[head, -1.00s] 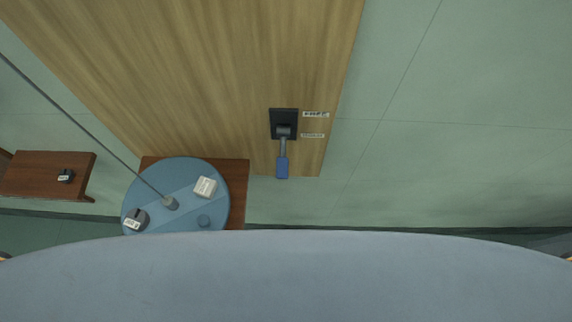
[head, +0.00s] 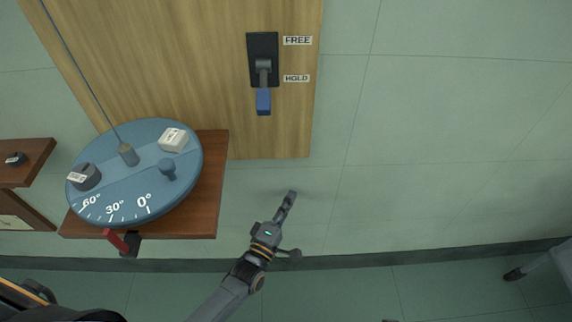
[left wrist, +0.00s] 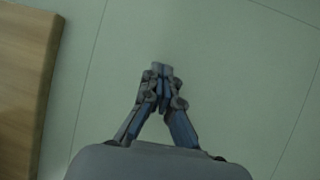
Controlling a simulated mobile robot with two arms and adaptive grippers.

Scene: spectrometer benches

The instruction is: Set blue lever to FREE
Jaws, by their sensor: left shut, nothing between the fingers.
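The blue lever (head: 263,101) hangs from a black plate on the wooden panel in the head view. Its grey shaft points down and its blue handle end is below the HOLD label (head: 296,78). The FREE label (head: 297,41) is higher, beside the top of the plate. My left gripper (head: 291,194) is below and a little right of the lever, clear of it, in front of the green wall. It is shut and empty; its fingertips meet in the left wrist view (left wrist: 162,70). The lever does not show in the left wrist view. My right gripper is not in view.
A round blue dial table (head: 185,190) with angle marks, a white block (head: 173,139) and dark knobs stands on a brown wooden shelf (head: 212,200) at left. A red lever (head: 115,240) sticks out at the shelf's front. The wall right of the panel is clear.

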